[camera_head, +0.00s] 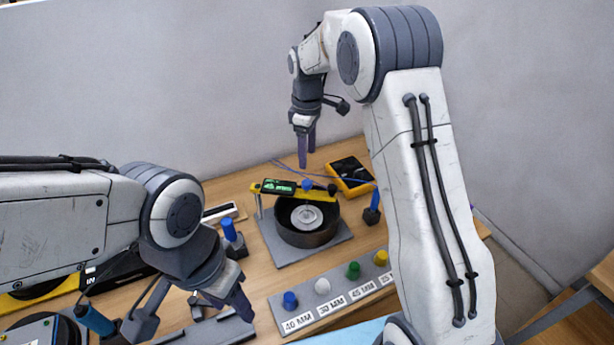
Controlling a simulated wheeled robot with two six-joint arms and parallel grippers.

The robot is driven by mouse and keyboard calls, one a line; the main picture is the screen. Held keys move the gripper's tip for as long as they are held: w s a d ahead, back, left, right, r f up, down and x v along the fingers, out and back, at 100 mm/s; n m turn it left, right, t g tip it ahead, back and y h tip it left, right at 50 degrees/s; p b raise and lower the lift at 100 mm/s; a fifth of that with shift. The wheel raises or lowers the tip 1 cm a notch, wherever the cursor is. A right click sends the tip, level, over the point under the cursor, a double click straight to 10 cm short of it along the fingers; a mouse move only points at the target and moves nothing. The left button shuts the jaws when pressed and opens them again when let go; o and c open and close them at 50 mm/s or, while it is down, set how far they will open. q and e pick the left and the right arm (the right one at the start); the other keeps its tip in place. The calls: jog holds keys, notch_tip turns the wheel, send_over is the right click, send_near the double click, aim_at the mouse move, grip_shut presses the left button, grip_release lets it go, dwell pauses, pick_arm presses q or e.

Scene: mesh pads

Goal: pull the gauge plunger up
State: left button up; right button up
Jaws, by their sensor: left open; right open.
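The gauge (280,187) is a yellow bar with a green-lit display, lying across a dark round ring (300,238) with a metal disc inside. My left gripper (236,303) is open and empty at the front left, apart from the gauge.
The ring stands on a grey plate (278,249). In front is a labelled strip (325,307) with blue, white, green and yellow knobs. A yellow tray (357,187) with black contents lies behind right. Blue-handled tools (230,231) stand either side. My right arm hides the table's right part.

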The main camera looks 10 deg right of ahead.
aim_at(307, 182)
notch_tip(307, 182, down, 8)
jog(key=p, duration=0.2)
jog(key=shift+f+p, duration=0.15)
jog(key=shift+p, duration=0.15)
jog(key=shift+f, duration=0.75)
grip_shut()
dwell(0.6)
